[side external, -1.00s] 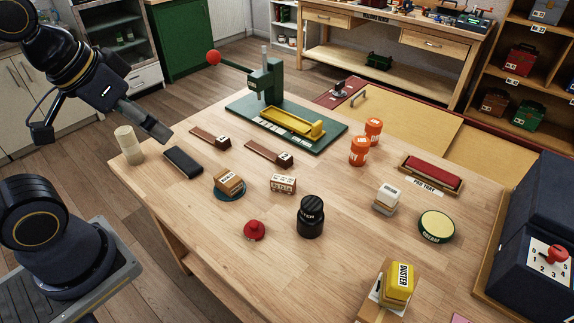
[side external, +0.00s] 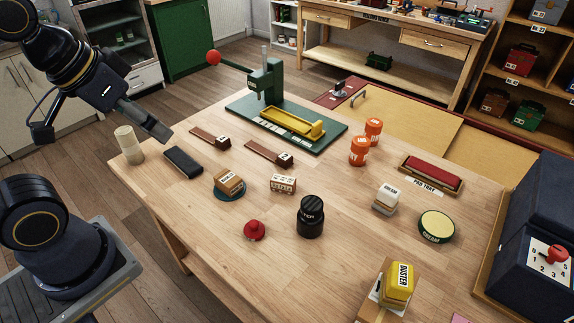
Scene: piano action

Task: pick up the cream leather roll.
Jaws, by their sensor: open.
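A cream cylinder (side external: 129,145), which looks like the cream leather roll, stands upright at the left corner of the wooden table. My gripper (side external: 160,132) is above the table's left edge, slightly right of the roll and higher in the picture. It is open and empty, and it appears apart from the roll. Its fingers are seen from the side, so the gap between them is hard to make out.
A dark oblong block (side external: 183,161) lies just right of the roll. Two brown hammer-like parts (side external: 211,138) (side external: 269,152) lie beyond it. A green press (side external: 268,83) stands behind. A labelled tan block (side external: 229,182) is nearer. The table's left edge is close to the roll.

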